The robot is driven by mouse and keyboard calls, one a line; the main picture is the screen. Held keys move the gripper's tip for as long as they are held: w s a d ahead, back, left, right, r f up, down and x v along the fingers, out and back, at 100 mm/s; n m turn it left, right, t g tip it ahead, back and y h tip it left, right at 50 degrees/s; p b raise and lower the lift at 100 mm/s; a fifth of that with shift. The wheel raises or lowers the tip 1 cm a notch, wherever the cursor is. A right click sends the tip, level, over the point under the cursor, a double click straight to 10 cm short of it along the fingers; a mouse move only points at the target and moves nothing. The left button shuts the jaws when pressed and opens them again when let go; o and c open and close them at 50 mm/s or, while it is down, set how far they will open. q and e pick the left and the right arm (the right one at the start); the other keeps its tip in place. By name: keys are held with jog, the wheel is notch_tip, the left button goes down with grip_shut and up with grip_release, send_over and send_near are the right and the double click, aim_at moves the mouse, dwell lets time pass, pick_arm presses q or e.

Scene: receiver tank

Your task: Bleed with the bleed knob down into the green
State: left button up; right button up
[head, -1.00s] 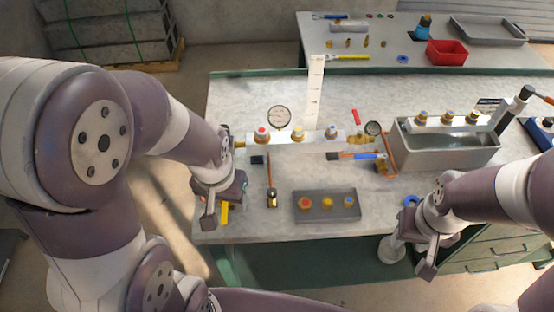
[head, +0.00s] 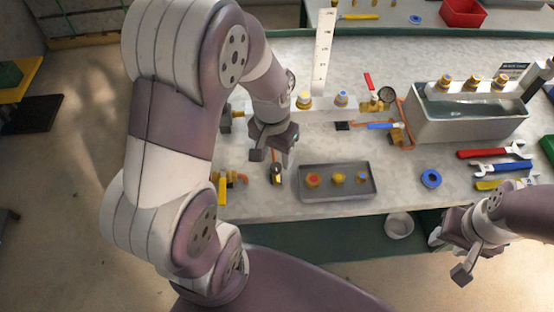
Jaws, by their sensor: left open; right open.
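My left gripper (head: 272,156) is open and empty, pointing down in front of the manifold (head: 322,115). A small brass and dark fitting (head: 277,176) shows just below its fingers; I cannot tell whether they touch. I cannot tell which part is the bleed knob. The manifold's yellow-marked cap (head: 304,100) and blue-marked cap (head: 341,99) show; its red-marked one and the large dial are hidden behind my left arm. A small dark-rimmed gauge (head: 387,95) stands at the right end by a red lever (head: 368,81); its reading is too small to tell. My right gripper (head: 463,258) is open and empty off the bench's front edge.
A grey tray (head: 337,193) with several brass fittings lies in front of the manifold. A water trough (head: 466,124) stands right, with red-handled (head: 482,153) and blue-handled (head: 494,168) wrenches before it. A blue ring (head: 431,178) lies on the bench. A white ruler (head: 323,50) stands behind the manifold.

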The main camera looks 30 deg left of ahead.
aim_at(276, 165)
pick_arm(q)
jog(key=shift+d+f, duration=0.1)
jog(key=shift+f, duration=1.55)
grip_shut()
jog(key=c, duration=1.1)
grip_release()
jog(key=shift+s+r+n+p, duration=0.1)
jog(key=shift+r+n+p, duration=0.1)
jog(key=shift+n+p, duration=1.05)
jog(key=shift+o, duration=0.2)
jog(key=n+p, duration=0.2)
jog(key=n, duration=0.2)
jog(key=shift+f+n+p, duration=0.1)
jog(key=shift+n+p, duration=0.2)
jog(key=shift+n, duration=0.25)
